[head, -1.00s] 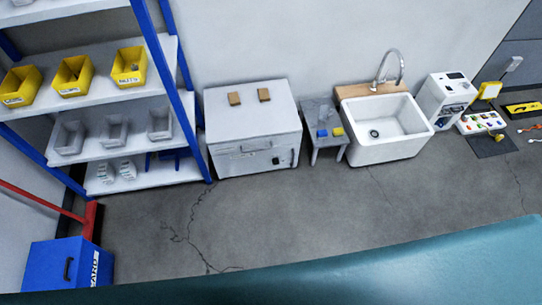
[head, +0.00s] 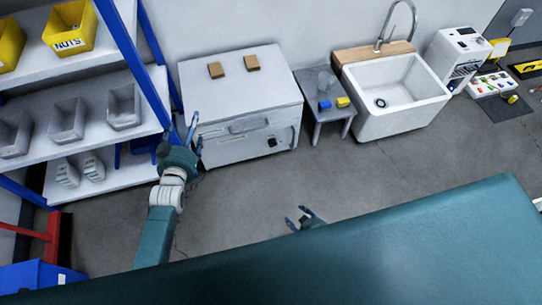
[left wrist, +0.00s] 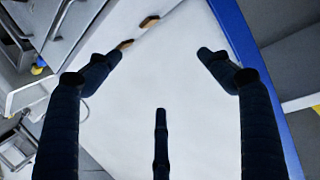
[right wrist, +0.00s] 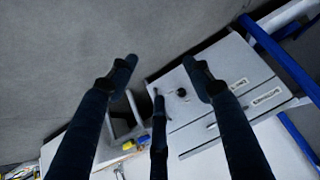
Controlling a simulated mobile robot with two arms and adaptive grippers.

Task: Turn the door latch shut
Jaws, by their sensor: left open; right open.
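A white box-shaped cabinet (head: 222,142) stands on the floor against the wall, with a bar handle (head: 248,125) across its front. A small dark latch or knob (head: 272,142) sits low on the front's right side; it also shows in the right wrist view (right wrist: 181,92). I cannot tell its turn angle. My left gripper (head: 196,130) is open and empty at the cabinet's front left, beside the shelf post. My right gripper (head: 298,216) is open and empty in front of the cabinet, low and apart from it, partly hidden by my body.
Two brown blocks (head: 216,70) lie on the cabinet top. A blue-posted shelf (head: 151,58) with bins stands close on the left. A grey stool (head: 318,122) with small items and a white sink (head: 408,109) stand to the right. The floor before the cabinet is clear.

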